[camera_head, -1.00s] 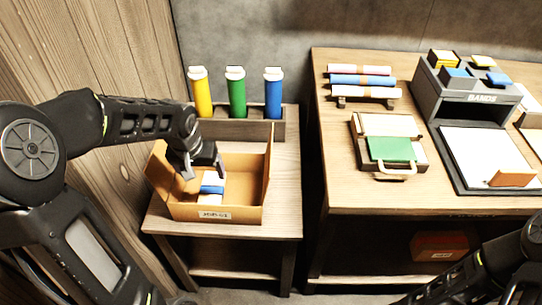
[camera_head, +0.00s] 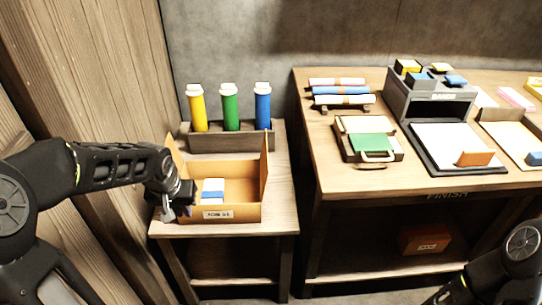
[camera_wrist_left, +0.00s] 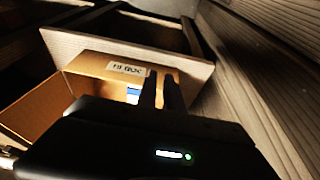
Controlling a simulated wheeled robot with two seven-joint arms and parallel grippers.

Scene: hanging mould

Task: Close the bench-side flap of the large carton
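The large carton (camera_head: 245,213), a tan box with a label on its front, sits on the small side table. Its bench-side flap (camera_head: 264,168) stands upright on the right side. The opposite flap (camera_head: 172,158) stands up at the left, partly hidden by my arm. A white roll with a blue band (camera_head: 212,191) lies inside. My left gripper (camera_head: 173,210) is at the carton's front left corner, on the far side from the bench-side flap. In the left wrist view its fingers (camera_wrist_left: 160,90) look close together and hold nothing visible. My right gripper is out of view.
A rack (camera_head: 232,139) with yellow, green and blue tubes stands behind the carton. The workbench (camera_head: 310,150) is to the right across a gap, with a green-topped case (camera_head: 366,143) on it. A wooden wall (camera_head: 100,90) is close on the left.

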